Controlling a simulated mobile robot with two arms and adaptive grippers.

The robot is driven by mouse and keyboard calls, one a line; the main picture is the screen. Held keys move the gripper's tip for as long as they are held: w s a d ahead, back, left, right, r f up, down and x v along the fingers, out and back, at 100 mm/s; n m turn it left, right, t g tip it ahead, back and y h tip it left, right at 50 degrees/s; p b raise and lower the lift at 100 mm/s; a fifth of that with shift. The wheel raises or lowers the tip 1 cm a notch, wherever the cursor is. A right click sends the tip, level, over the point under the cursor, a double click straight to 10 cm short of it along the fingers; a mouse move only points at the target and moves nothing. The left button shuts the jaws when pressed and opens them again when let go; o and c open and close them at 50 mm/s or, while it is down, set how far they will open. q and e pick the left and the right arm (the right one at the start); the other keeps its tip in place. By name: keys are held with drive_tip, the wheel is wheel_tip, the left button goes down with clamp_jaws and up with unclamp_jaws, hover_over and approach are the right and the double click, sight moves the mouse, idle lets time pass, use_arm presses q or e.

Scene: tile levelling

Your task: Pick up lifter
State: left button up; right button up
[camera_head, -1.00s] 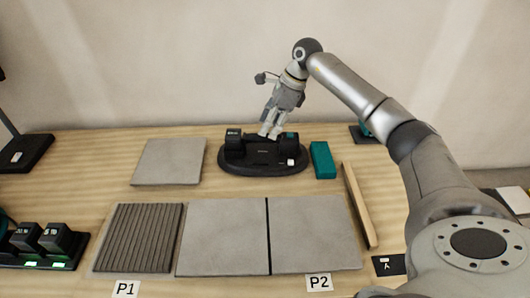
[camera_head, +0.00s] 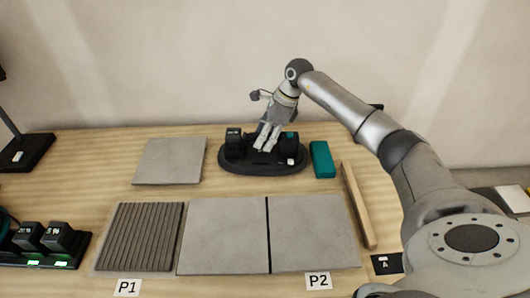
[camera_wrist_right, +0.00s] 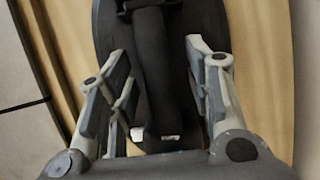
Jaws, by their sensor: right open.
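The black lifter (camera_head: 289,154) stands on a dark oval base (camera_head: 240,168) at the back middle of the table, with a dark block at each end. My right gripper (camera_head: 266,140) is open and points down at the lifter's middle, between the two end blocks. In the right wrist view, the lifter's dark bar (camera_wrist_right: 158,70) runs between the two spread fingers of the right gripper (camera_wrist_right: 157,78). A gap shows on each side of the bar. In the head view the fingers partly hide the lifter's middle. My left gripper is not in view.
A teal block (camera_head: 322,159) lies just right of the base. A grey tile (camera_head: 170,161) lies to its left. In front are a ribbed bed (camera_head: 138,237) and two grey tiles (camera_head: 222,236) (camera_head: 313,233). A wooden bar (camera_head: 357,205) lies at the right.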

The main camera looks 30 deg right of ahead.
idle(0.3)
clamp_jaws()
idle(0.3)
drive_tip(key=shift+r, duration=0.1)
